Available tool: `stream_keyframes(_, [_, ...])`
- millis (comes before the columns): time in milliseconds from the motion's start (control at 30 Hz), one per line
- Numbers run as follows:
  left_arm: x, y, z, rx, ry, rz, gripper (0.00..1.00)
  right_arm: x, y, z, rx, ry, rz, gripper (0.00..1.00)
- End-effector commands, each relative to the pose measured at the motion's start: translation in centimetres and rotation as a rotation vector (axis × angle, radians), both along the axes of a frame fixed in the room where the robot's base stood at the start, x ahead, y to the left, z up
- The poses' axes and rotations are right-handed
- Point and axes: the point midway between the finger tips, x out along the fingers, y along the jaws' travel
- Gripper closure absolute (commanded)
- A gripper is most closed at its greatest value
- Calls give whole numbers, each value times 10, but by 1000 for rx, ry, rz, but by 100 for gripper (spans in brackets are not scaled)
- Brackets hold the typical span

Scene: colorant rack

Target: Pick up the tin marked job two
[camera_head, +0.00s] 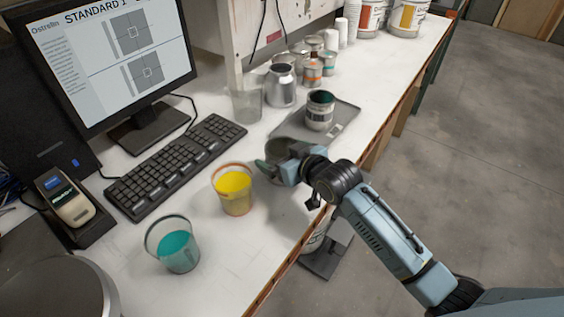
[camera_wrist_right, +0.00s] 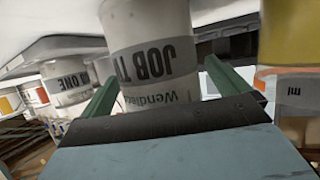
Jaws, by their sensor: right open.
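The tin marked job two (camera_wrist_right: 152,65) fills the middle of the right wrist view, its lettering "JOB TW" cut off at the edge. In the head view a grey tin (camera_head: 284,147), partly hidden behind my right gripper (camera_head: 276,168), stands at the near end of the tray. My right gripper is open, with its green fingers (camera_wrist_right: 165,90) on either side of the job two tin. I cannot tell whether they touch it. A second tin marked job one (camera_wrist_right: 66,84) shows to the left in the wrist view. My left gripper is not in view.
A dark-topped tin (camera_head: 319,112) stands on the grey tray (camera_head: 345,118). A yellow-filled cup (camera_head: 234,190) is close to the gripper's left, and a teal-filled cup (camera_head: 176,246) is nearer. A keyboard (camera_head: 176,165) lies left. Cans and cups stand behind; the counter's edge runs on the right.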

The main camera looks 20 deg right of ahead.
Motion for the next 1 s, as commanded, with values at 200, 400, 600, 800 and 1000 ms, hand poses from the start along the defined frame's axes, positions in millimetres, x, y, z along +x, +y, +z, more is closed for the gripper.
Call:
stream_keyframes(200, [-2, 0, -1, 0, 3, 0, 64, 5, 2, -2, 1, -1, 1, 0])
stream_keyframes(400, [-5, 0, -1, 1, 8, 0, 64, 5, 2, -2, 0, -1, 0, 13])
stream_keyframes(600, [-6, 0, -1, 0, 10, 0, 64, 5, 2, -2, 0, -1, 0, 39])
stream_keyframes(800, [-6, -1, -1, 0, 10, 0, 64, 5, 2, -2, 0, -1, 0, 46])
stream_keyframes(1000, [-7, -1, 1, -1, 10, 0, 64, 5, 2, 12, 0, -4, 0, 46])
